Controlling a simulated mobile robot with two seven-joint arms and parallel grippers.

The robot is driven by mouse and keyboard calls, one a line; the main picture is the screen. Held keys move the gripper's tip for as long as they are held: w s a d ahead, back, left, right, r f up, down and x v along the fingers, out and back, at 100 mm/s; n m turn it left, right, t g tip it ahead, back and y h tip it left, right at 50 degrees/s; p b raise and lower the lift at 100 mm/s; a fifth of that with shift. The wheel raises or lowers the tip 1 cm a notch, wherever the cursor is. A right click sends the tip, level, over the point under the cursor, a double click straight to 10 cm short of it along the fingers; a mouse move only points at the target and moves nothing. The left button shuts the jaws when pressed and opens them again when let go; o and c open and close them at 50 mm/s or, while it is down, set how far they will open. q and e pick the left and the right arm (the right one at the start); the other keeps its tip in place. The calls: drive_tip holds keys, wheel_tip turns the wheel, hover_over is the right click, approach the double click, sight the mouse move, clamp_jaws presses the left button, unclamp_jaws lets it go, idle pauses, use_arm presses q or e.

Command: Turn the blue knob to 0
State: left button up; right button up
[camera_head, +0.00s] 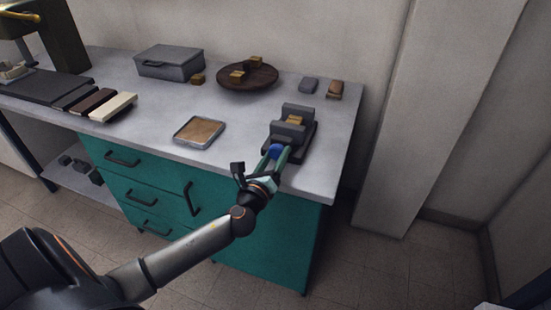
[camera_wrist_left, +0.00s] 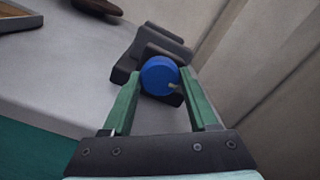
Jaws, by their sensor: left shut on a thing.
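The blue knob (camera_head: 277,150) is on the front of a dark grey vise-like device (camera_head: 290,131) near the right end of the bench. My left gripper (camera_head: 274,156) reaches it from the front. In the left wrist view the round blue knob (camera_wrist_left: 159,75) sits between the tips of the two green fingers of my left gripper (camera_wrist_left: 160,84), shut on it. A small light mark shows near the knob's lower right edge. No numbers can be read. My right gripper is not in view.
The device holds a small wooden block (camera_head: 295,120). A shallow tray (camera_head: 200,131) lies to its left on the grey benchtop. Teal drawers (camera_head: 150,190) are below.

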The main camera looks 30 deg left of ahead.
use_arm(q)
drive_tip(key=n, duration=0.3)
drive_tip(key=shift+b, duration=0.3)
drive_tip(key=n, duration=0.4)
drive_tip(key=shift+b, duration=0.3)
drive_tip(key=n, duration=0.4)
drive_tip(key=shift+r, duration=0.1)
drive_tip(key=shift+n+p, duration=0.3)
drive_tip(key=shift+n, duration=2)
drive_tip(key=o, duration=1.4)
drive_tip(key=shift+c, duration=0.2)
